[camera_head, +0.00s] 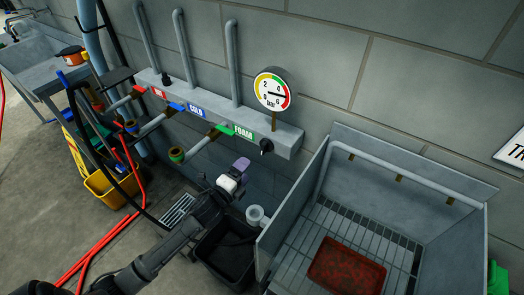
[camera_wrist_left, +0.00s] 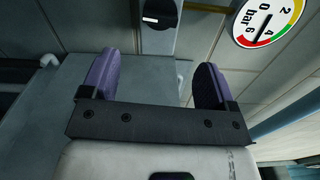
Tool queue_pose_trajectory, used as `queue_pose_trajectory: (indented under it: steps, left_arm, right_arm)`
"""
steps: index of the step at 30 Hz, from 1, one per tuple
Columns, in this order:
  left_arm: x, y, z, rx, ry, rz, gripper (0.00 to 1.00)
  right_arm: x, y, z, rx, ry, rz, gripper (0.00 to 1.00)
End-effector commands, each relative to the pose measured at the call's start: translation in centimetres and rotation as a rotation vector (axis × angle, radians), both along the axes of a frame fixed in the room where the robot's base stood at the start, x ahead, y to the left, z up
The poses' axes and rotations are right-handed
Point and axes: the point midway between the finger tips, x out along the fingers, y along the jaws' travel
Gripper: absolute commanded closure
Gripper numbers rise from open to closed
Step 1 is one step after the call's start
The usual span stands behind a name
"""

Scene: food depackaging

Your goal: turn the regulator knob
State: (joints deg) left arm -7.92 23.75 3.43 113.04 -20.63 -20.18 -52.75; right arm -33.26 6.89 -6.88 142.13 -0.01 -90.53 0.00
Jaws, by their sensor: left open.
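The regulator knob (camera_head: 266,145) is a black knob on the right end of the grey pipe manifold, below the pressure gauge (camera_head: 272,88). In the left wrist view the knob (camera_wrist_left: 160,14) shows at the top, partly cut off, with a white mark lying roughly across it. My left gripper (camera_head: 240,166) has purple finger pads and stands below and slightly left of the knob, apart from it. In the wrist view its fingers (camera_wrist_left: 154,78) are spread with nothing between them. The gauge needle points between 4 and 6. My right gripper is not in view.
Red, blue and green valve handles (camera_head: 224,129) sit left of the knob. A metal sink with a grate (camera_head: 358,230) and a red tray (camera_head: 345,268) stand at the right. A black bin (camera_head: 228,250) is below my arm. A yellow bucket (camera_head: 110,187) stands at the left.

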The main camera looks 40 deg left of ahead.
Motion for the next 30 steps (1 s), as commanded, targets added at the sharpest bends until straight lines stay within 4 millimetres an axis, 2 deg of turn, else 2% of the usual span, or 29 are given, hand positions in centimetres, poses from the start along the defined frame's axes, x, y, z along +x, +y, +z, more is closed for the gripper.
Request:
queue_pose_trajectory:
  steps: [6, 15, 21, 30]
  left_arm:
    - [4.3, 0.6, 0.0, -0.003, -0.002, 0.001, 0.19]
    - [8.9, 1.2, -0.1, -0.003, -0.001, 0.001, 0.19]
    - [10.5, 1.4, 0.0, -0.003, 0.000, 0.000, 0.19]
    - [11.0, 1.5, 0.0, -0.004, 0.000, 0.000, 0.19]
  right_arm:
    - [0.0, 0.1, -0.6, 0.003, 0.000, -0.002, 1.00]
    - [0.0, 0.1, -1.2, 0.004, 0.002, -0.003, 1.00]
    - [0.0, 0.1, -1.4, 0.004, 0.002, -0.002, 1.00]
    - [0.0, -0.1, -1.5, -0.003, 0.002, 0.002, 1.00]
